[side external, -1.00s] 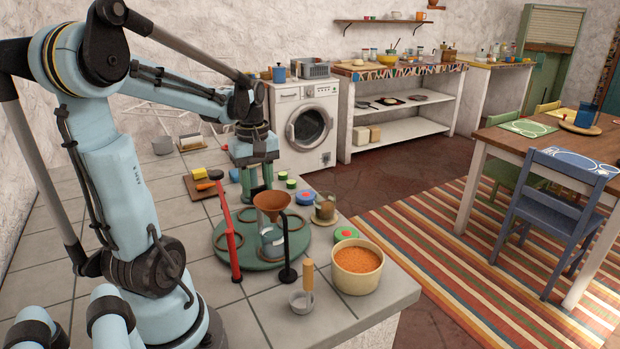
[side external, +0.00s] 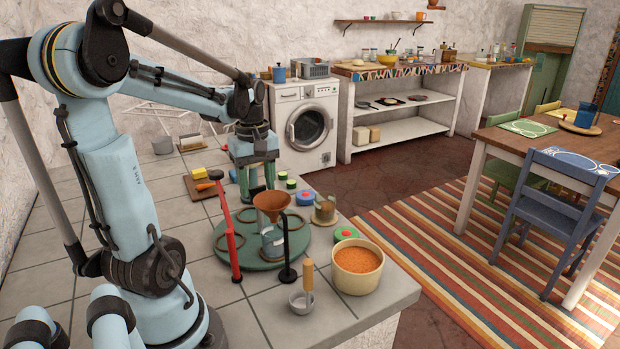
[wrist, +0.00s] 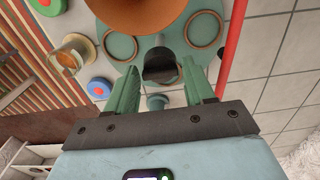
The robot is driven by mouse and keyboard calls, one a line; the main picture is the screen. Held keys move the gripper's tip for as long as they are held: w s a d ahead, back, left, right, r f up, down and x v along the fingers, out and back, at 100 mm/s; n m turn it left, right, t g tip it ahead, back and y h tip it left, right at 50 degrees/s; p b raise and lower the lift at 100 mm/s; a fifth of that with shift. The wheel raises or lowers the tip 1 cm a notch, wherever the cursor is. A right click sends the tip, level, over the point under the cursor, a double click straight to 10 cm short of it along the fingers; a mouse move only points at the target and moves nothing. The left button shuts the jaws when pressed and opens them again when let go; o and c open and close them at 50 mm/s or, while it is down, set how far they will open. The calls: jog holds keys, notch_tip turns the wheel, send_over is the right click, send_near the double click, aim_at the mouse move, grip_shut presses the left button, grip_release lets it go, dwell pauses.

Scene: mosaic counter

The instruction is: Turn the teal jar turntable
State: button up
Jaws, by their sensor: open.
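The teal turntable (side external: 302,243) is a round disc on the tiled counter with ring-shaped seats on top. It fills the upper middle of the wrist view (wrist: 118,72). A clear jar (side external: 272,243) stands on it under a copper-brown funnel (side external: 272,201), which also shows in the wrist view (wrist: 140,12). My gripper (side external: 257,196) points down at the far edge of the turntable. In the wrist view its two green fingers (wrist: 163,80) are apart, and a small teal knob (wrist: 157,102) and a dark shape appear between them. Contact with the turntable cannot be told.
A red upright post (side external: 234,245) and a black funnel stand (side external: 287,250) rise close to the turntable. A bowl of orange grains (side external: 357,267), a scoop (side external: 308,285), a glass jar (side external: 325,211) and round lids (side external: 345,234) sit nearby. Bare tiles lie at left.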

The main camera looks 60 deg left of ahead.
notch_tip(320, 180, up, 12)
dwell(0.6)
jog(key=w+d+f+m+t, duration=0.2)
jog(key=d+f+m, duration=0.3)
jog(key=d+m, duration=0.4)
jog(key=w+d+f+m+t, duration=0.3)
jog(key=d+f+m+t, duration=0.2)
jog(key=d+m, duration=0.4)
jog(key=d, duration=0.4)
jog(key=shift+w+f, duration=0.2)
jog(key=shift+f, duration=0.2)
